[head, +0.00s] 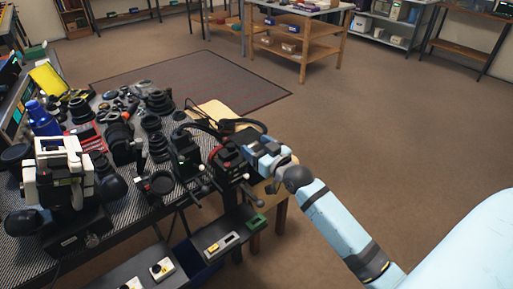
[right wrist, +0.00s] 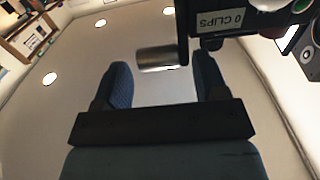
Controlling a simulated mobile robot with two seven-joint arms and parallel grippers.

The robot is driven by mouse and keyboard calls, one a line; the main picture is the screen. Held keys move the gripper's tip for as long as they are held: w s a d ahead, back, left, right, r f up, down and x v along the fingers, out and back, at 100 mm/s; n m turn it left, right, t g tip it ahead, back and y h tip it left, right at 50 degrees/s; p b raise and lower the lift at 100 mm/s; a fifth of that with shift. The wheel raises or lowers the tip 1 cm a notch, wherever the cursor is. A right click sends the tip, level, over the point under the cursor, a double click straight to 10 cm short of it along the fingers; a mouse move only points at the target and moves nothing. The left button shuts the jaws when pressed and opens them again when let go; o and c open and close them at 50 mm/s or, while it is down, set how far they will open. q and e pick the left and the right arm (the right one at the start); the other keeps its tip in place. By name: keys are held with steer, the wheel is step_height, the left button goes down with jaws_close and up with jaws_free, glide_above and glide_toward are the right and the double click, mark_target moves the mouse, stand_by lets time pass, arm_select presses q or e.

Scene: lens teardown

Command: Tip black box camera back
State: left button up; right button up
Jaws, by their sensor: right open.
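A black device with red parts (head: 226,158) stands at the right end of the table; it looks like the black box camera, but I cannot be sure. My right gripper (head: 254,148) is right beside it, at its right side. In the right wrist view the right gripper (right wrist: 163,88) is open, its two dark fingers apart. A metal cylinder (right wrist: 158,58) on a black arm reaches between them near the tips; I cannot tell whether they touch it. A black body with a "0 CLIPS" label (right wrist: 223,20) is above. My left gripper is not in view.
The patterned table (head: 120,208) is crowded with black lenses (head: 157,102), a blue bottle (head: 43,118) and a white-and-black device (head: 60,165). A lower shelf holds small boxes (head: 221,243). The brown floor to the right is clear. A wooden shelf unit (head: 300,45) stands far back.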

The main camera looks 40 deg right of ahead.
steer(key=shift+w, duration=0.1)
steer(key=c, duration=1.1)
